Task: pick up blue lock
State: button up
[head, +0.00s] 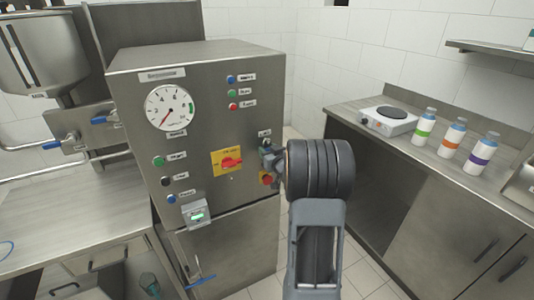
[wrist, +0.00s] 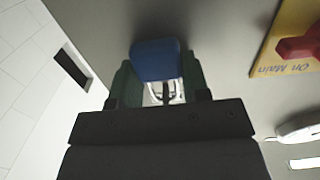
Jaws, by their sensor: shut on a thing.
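The blue lock (wrist: 156,58) shows in the wrist view between the two green finger pads of my gripper (wrist: 156,82). The fingers are shut on its blue body from both sides. A pale, thin part, perhaps its shackle, shows below the body, partly hidden by the gripper. In the head view my gripper (head: 268,158) is at the right edge of the steel control cabinet's front, just above a red and yellow knob. I cannot make out the lock there. Whether the lock still touches the panel is unclear.
The control cabinet (head: 130,100) carries a gauge (head: 170,107), a yellow plate with a red switch (head: 228,161) and several buttons. A hopper (head: 42,50) with blue-handled valves stands left. A right-hand counter (head: 350,108) holds a hot plate (head: 384,121) and bottles (head: 453,139).

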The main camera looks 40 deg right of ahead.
jog(key=c, duration=0.4)
jog(key=shift+r, duration=0.8)
jog(key=s, duration=0.6)
jog(key=s+a, duration=0.1)
jog(key=s, duration=0.5)
jog(key=s+a+b, duration=0.1)
jog(key=s, duration=0.5)
jog(key=shift+a, duration=0.2)
